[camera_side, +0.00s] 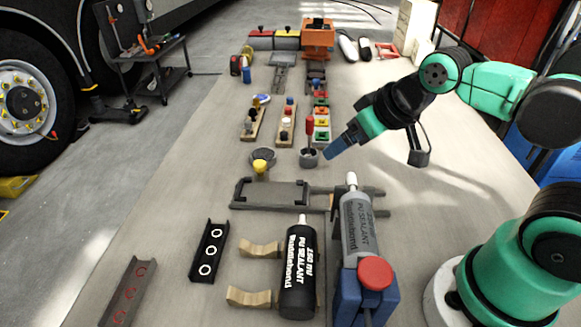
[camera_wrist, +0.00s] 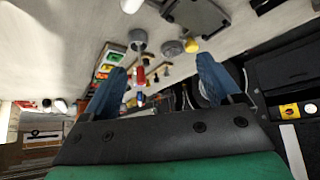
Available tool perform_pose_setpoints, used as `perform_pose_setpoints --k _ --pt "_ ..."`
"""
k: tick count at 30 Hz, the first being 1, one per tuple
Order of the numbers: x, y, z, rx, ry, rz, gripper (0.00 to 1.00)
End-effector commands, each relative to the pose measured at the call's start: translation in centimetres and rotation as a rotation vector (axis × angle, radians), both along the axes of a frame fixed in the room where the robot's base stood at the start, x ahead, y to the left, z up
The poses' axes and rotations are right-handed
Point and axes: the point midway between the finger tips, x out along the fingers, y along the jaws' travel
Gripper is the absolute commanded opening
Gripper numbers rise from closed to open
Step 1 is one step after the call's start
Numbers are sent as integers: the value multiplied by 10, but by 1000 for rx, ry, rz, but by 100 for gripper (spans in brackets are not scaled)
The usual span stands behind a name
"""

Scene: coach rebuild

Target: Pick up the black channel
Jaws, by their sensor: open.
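The black channel (camera_side: 209,250) lies on the table at the front left in the side view, with several white rings along its inside. A grey channel with red rings (camera_side: 128,292) lies to its left, nearer the camera. My gripper (camera_side: 335,148) is above the table, well behind and to the right of the black channel, pointing down and left. In the wrist view my gripper (camera_wrist: 160,72) shows two blue fingers spread apart with nothing between them. I cannot make out the black channel in the wrist view.
A black sealant bottle (camera_side: 298,270) lies right of the black channel, by wooden cradles (camera_side: 258,250). A grey sealant tube (camera_side: 358,225) rests in a blue holder (camera_side: 348,300). A grey fixture (camera_side: 270,195) lies behind. Bare table surrounds the black channel's left side.

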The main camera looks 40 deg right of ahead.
Motion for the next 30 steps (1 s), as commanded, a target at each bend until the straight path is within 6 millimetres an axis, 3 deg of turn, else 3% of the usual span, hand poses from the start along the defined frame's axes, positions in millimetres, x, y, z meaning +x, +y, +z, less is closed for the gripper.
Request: perform_pose_setpoints --k 5,13,18,24,30 --pt "14 18 7 72 64 -48 84" --pt "57 84 5 234 292 -263 84" --pt "77 137 -16 272 430 -431 84" --pt "82 193 -53 261 542 -627 84" --pt "79 220 -77 240 583 -736 84"
